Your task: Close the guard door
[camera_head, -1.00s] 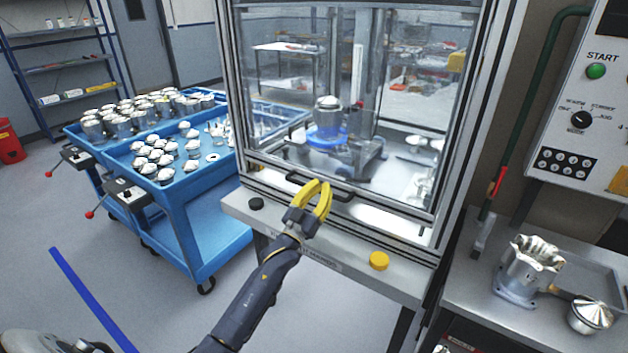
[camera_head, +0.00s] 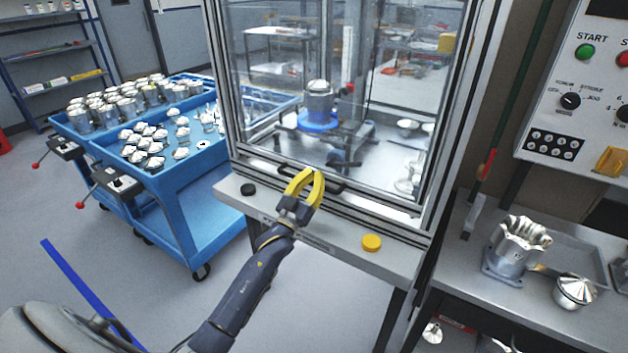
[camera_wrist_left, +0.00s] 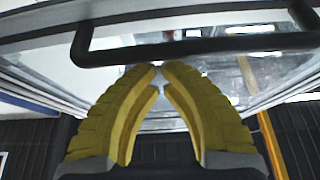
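The guard door (camera_head: 395,198) is a clear panel in a metal frame on the front of the machine enclosure. It is down, its bottom rail close above the sill; I cannot tell whether it is fully seated. Its black bar handle (camera_head: 333,187) runs along the lower rail and crosses the upper part of the left wrist view (camera_wrist_left: 200,46). My left gripper (camera_head: 311,172) has yellow fingers with their tips together at the handle. In the wrist view its tips (camera_wrist_left: 158,66) meet just below the bar, with nothing visible between them. My right gripper is not in view.
Inside the enclosure a metal housing (camera_head: 319,100) sits on a blue fixture (camera_head: 317,121). The sill (camera_head: 325,245) carries a yellow button (camera_head: 372,242) and a black button (camera_head: 248,189). Blue carts (camera_head: 172,192) with metal parts stand left; a steel bench (camera_head: 462,275) stands right.

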